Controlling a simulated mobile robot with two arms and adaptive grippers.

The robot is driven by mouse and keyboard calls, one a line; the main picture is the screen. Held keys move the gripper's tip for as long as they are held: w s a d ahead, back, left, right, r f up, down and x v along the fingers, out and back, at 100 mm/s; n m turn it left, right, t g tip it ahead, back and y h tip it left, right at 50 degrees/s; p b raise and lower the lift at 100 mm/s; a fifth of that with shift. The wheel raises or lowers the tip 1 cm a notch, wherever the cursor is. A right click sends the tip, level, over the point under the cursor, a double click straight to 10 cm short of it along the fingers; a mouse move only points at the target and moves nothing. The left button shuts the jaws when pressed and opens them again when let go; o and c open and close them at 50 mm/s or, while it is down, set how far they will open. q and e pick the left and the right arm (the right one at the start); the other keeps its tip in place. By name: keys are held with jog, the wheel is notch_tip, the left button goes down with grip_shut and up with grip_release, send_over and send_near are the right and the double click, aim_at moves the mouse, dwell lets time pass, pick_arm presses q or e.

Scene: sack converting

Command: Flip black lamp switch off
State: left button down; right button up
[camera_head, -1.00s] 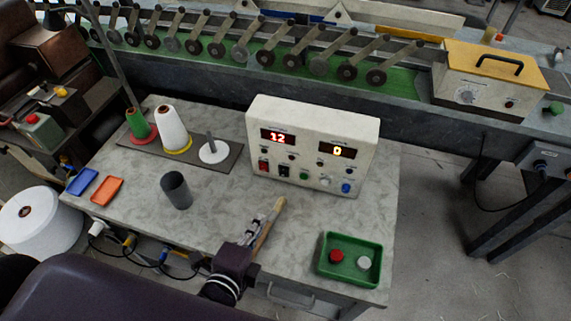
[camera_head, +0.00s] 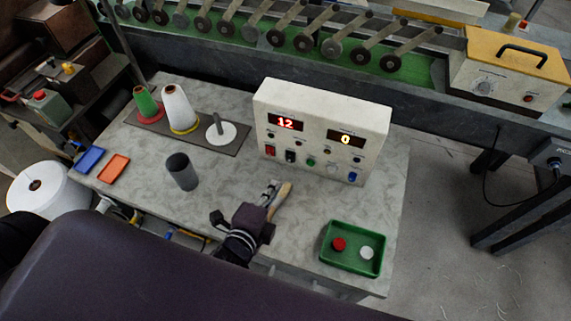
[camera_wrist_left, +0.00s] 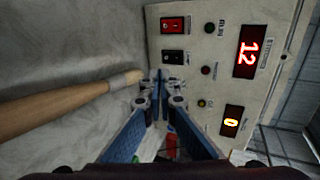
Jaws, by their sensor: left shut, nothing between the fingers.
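The white control box (camera_head: 322,128) stands on the table with its front panel facing me. The black lamp switch (camera_head: 291,156) is low on the panel, just right of a red switch (camera_head: 270,151). In the left wrist view, the black switch (camera_wrist_left: 173,56) is beside the red switch (camera_wrist_left: 173,24), in front of the fingertips. I cannot tell which way the rocker is tipped. My left gripper (camera_head: 273,186) is shut and empty in front of the panel's lower left part. Its fingertips (camera_wrist_left: 160,75) point toward the box, apparently short of the black switch. My right gripper is not in view.
A wooden-handled tool (camera_head: 282,194) lies right beside my left fingers; its handle (camera_wrist_left: 60,108) shows in the wrist view. A green tray (camera_head: 340,262) with red and white pieces is at the table's front right.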

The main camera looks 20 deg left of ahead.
aim_at(289, 160)
pick_arm(q)
jog(key=x, duration=0.2)
jog(key=p+x, duration=0.1)
jog(key=x, duration=0.5)
jog(key=shift+w+r+p, duration=0.3)
jog(key=shift+r, duration=0.1)
jog(key=shift+w+f, duration=0.15)
jog(key=shift+w, duration=0.5)
jog(key=shift+w+d, duration=0.1)
jog(key=shift+w, duration=0.05)
jog(key=shift+w+f, duration=0.15)
jog(key=shift+f, duration=0.05)
jog(key=shift+r, duration=0.1)
